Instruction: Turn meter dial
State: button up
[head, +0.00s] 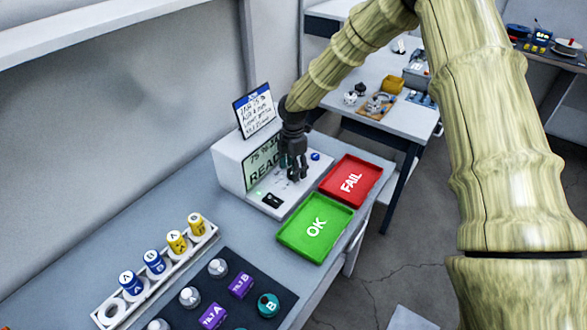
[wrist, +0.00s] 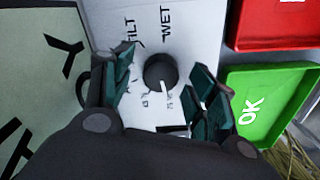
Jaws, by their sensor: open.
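The meter (head: 232,165) is a white box with a lit screen reading "READY" in part; my gripper hides some of the text. Its dial (wrist: 160,73) is a dark round knob with a white pointer mark, on a white panel with printed labels such as "WET". In the wrist view the pointer is toward the lower side of the knob. My gripper (head: 294,172) is over the meter's panel. It also shows in the wrist view (wrist: 160,92), open, with its teal-padded fingers on either side of the dial. I cannot tell whether the fingers touch it.
A green OK tray (head: 290,238) and a red FAIL tray (head: 330,186) lie right of the meter. A rack (head: 104,312) of blue and yellow vials and a dark mat (head: 253,262) with jars are nearer. A sign (head: 255,110) stands on the meter.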

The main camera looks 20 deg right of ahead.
notch_tip(320, 180, up, 11)
jog(key=shift+r, duration=0.15)
dwell(0.6)
